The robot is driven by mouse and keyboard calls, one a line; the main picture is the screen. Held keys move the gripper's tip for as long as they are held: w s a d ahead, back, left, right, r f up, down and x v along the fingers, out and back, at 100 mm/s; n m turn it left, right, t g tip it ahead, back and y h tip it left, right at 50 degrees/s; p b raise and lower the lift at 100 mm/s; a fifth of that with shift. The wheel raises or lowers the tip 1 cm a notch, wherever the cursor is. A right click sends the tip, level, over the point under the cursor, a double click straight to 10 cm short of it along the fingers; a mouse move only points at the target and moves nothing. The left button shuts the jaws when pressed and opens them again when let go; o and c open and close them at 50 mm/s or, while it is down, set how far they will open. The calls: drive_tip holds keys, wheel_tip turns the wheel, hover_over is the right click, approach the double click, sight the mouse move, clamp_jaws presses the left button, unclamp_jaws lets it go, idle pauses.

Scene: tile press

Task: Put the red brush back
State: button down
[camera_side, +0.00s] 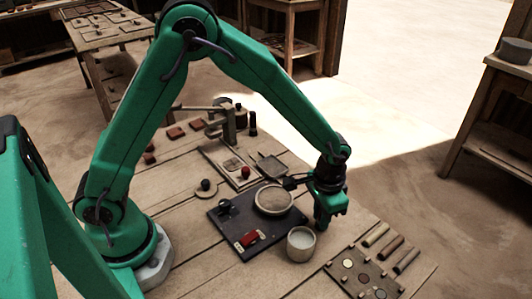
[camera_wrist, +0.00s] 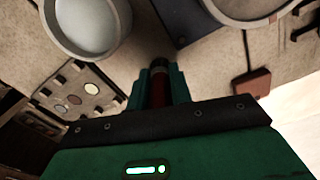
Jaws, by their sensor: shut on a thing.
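My gripper (camera_side: 322,222) is low over the table, just right of the white cup (camera_side: 301,252) and near the wide bowl (camera_side: 273,212). In the wrist view my gripper (camera_wrist: 158,78) is shut on a dark red cylinder with a dark end, which looks like the red brush (camera_wrist: 159,92). In the side view the brush cannot be made out, as the fingers hide it. The cup also shows in the wrist view (camera_wrist: 88,28), to the left of the fingers.
A board with round colour discs (camera_side: 345,277) lies at the front right, with three short rods (camera_side: 390,247) beside them. A dark mat (camera_side: 228,228) with a red block (camera_side: 249,239) lies left of the cup. A press (camera_side: 222,125) stands behind.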

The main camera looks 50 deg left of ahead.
drive_tip(key=shift+f, duration=0.2)
drive_tip(key=c, duration=1.3)
unclamp_jaws()
drive_tip(key=shift+o, duration=0.2)
wheel_tip(320, 180, up, 12)
drive_tip(key=shift+f, duration=0.15)
drive_tip(key=shift+r, duration=0.3)
